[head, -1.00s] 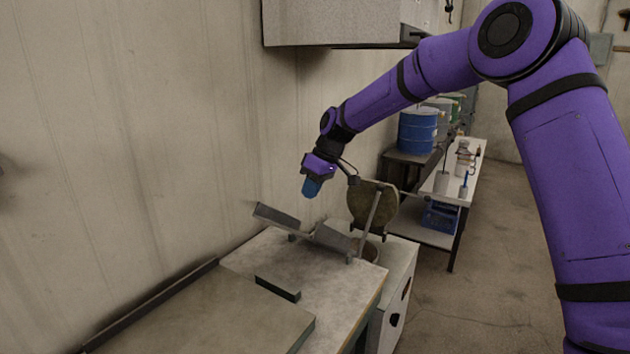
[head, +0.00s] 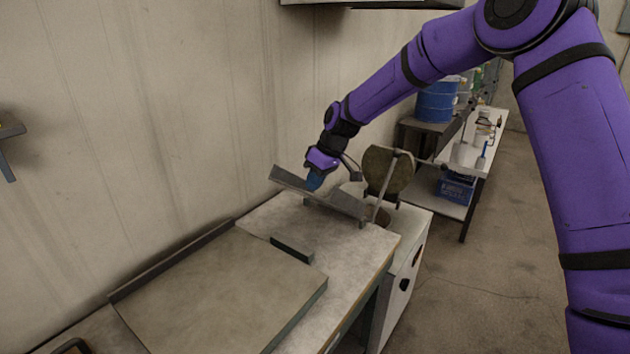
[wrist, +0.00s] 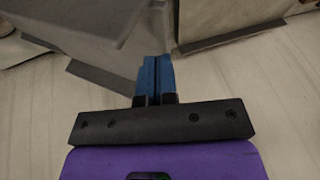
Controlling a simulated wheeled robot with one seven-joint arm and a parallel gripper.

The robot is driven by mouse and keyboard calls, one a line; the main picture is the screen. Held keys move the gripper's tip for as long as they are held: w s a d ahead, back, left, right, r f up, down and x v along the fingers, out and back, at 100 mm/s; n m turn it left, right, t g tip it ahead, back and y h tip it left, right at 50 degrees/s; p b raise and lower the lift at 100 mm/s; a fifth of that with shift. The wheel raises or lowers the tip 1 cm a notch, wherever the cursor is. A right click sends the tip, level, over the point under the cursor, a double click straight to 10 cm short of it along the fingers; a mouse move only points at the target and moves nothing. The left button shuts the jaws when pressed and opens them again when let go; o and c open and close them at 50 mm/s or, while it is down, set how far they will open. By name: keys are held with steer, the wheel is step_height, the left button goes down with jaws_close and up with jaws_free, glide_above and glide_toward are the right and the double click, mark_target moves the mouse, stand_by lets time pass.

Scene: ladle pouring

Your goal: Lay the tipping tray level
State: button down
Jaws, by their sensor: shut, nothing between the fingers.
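The tipping tray (head: 345,203) is a grey metal trough above the bench by the wall. It looks tilted, with its left end higher than its right end, which is near an upright rod. My gripper (head: 314,184) points down at the tray's middle-left part, and its blue fingers are shut and empty. In the wrist view the shut fingertips (wrist: 155,66) are close beside the tray's grey plate (wrist: 85,28) and its darker lip (wrist: 98,76). I cannot tell whether they touch it.
A round tan lid (head: 387,171) stands upright behind the rod (head: 385,187). A dark block (head: 291,249) and a large flat slab (head: 225,295) lie on the bench in front. A blue drum (head: 436,103) and a shelf table with a blue crate (head: 456,186) stand further back.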

steer(key=shift+s, duration=0.1)
steer(key=shift+s+a+f, duration=0.25)
steer(key=shift+f, duration=0.1)
steer(key=shift+s+a+f+n+t+h, duration=0.1)
steer(key=shift+s+a+f+t+h, duration=0.65)
steer(key=shift+f, duration=1.6)
steer(key=shift+s+a+f+n+t+h, duration=0.1)
steer(key=shift+s+a+f+t, duration=0.2)
steer(key=shift+s+a+f, duration=1.5)
steer(key=shift+s+d+f+n+t+h, duration=0.1)
steer(key=shift+s+f+t+h, duration=0.4)
steer(key=shift+f, duration=2.45)
steer(key=shift+s, duration=0.1)
steer(key=shift+r, duration=0.1)
